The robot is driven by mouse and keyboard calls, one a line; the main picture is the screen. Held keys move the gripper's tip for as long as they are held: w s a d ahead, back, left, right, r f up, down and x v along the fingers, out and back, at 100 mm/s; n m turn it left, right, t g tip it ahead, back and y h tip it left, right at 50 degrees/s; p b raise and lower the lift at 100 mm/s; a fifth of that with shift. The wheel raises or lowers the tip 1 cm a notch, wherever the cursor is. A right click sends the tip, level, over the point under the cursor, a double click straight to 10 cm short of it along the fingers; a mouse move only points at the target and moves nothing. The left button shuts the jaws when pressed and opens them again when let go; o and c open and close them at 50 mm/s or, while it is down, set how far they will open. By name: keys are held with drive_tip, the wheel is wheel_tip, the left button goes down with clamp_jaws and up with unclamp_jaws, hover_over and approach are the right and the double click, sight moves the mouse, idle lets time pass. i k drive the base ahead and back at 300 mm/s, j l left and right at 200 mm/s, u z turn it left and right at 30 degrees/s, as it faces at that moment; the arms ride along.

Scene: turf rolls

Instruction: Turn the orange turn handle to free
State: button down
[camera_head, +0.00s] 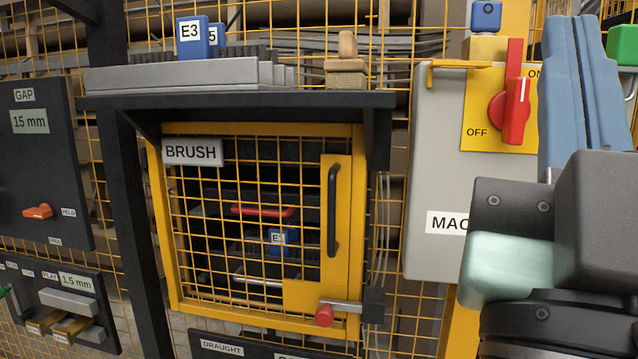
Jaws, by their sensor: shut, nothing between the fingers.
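The orange turn handle (38,211) is on the dark GAP panel (42,165) at the far left. It lies nearly level, with its right end toward the label HELD (68,212). The label FREE (55,241) is lower, below and right of the handle. My gripper (571,22) is at the right edge, in front of the grey switch box. Its two long blue-grey fingers lie side by side, shut and empty. It is far right of the handle and not touching it.
A yellow mesh door (340,230) with a dark grip and a red-tipped latch stands in the middle, under a dark shelf (240,99). A dark post (140,240) is between it and the GAP panel. A red switch (516,105) is near my arm. A lower panel (90,290) has several levers.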

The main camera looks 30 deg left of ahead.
sight(45, 210)
drive_tip(key=k, duration=0.6)
drive_tip(key=k+j, duration=0.6)
drive_tip(key=k, duration=0.2)
drive_tip(key=k+j, duration=0.6)
drive_tip(key=k, duration=0.15)
drive_tip(key=k+j, duration=0.1)
drive_tip(key=j, duration=0.45)
drive_tip(key=k+j, duration=0.1)
drive_tip(key=j, duration=0.45)
drive_tip(key=k+j, duration=0.1)
drive_tip(key=j, duration=0.45)
drive_tip(key=k+j+u, duration=0.1)
drive_tip(key=j, duration=0.45)
drive_tip(key=i+j, duration=1.1)
drive_tip(key=i, duration=0.15)
drive_tip(key=i+l, duration=0.15)
drive_tip(key=i, duration=0.15)
drive_tip(key=i+l, duration=0.1)
drive_tip(key=i, duration=0.2)
